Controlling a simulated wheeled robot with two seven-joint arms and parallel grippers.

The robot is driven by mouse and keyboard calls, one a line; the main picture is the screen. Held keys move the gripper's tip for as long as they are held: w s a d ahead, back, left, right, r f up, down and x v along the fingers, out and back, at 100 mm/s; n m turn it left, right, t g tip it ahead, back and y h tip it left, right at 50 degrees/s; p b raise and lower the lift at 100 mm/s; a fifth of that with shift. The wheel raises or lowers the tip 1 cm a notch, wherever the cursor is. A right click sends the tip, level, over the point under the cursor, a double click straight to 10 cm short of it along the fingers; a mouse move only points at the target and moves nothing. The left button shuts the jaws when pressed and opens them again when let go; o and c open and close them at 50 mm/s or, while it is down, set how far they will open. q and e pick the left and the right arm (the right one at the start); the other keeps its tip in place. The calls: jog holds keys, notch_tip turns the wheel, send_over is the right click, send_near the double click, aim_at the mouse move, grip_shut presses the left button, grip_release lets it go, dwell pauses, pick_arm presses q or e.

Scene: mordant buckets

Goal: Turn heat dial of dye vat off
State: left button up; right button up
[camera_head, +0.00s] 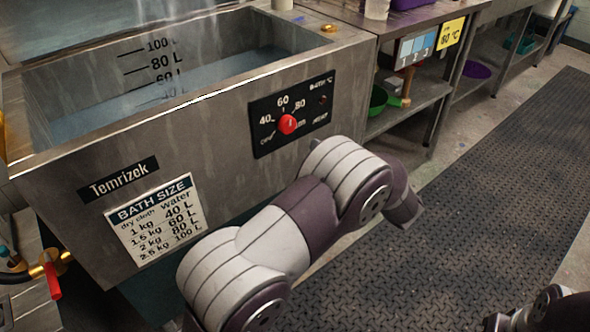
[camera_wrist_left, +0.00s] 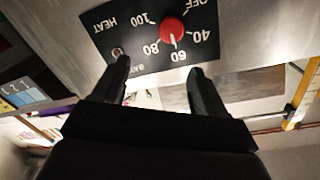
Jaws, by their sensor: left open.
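The dye vat (camera_head: 215,125) is a grey steel tank with bluish water in it. A red heat dial (camera_head: 288,123) sits on a black panel (camera_head: 262,107) on its front. The red heat dial also shows in the left wrist view (camera_wrist_left: 172,29), upside down, its white mark pointing near 60. My left gripper (camera_wrist_left: 159,68) is open and empty in the left wrist view. Its fingertips are near the panel, apart from the dial, which lies beyond and between them. A dark part of my right arm shows at the bottom right.
A bath-size sign (camera_head: 155,215) is on the vat's front. A brass valve with a red handle (camera_head: 52,280) is at the lower left. A metal shelf table (camera_head: 425,18) with a green bowl (camera_head: 377,101) stands right of the vat. The dark floor mat (camera_head: 480,185) is clear.

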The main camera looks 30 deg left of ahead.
aim_at(290, 128)
pick_arm(q)
jog(key=shift+n+g+y, duration=0.3)
jog(key=shift+g+y, duration=0.2)
jog(key=shift+g, duration=0.1)
jog(key=b+x, duration=0.1)
jog(key=x, duration=0.2)
jog(key=f+b+x, duration=0.1)
jog(key=x, duration=0.3)
jog(key=s+b+x, duration=0.1)
jog(key=x, duration=0.3)
jog(key=shift+a+f+b, duration=0.15)
jog(key=shift+a+b, duration=0.25)
jog(key=shift+a, duration=0.05)
jog(key=shift+w+a, duration=0.2)
jog(key=shift+a, duration=0.15)
pick_arm(e)
notch_tip(290, 128, down, 5)
jog(key=shift+f, duration=0.1)
pick_arm(q)
jog(key=c, duration=1.1)
jog(key=shift+o, duration=0.2)
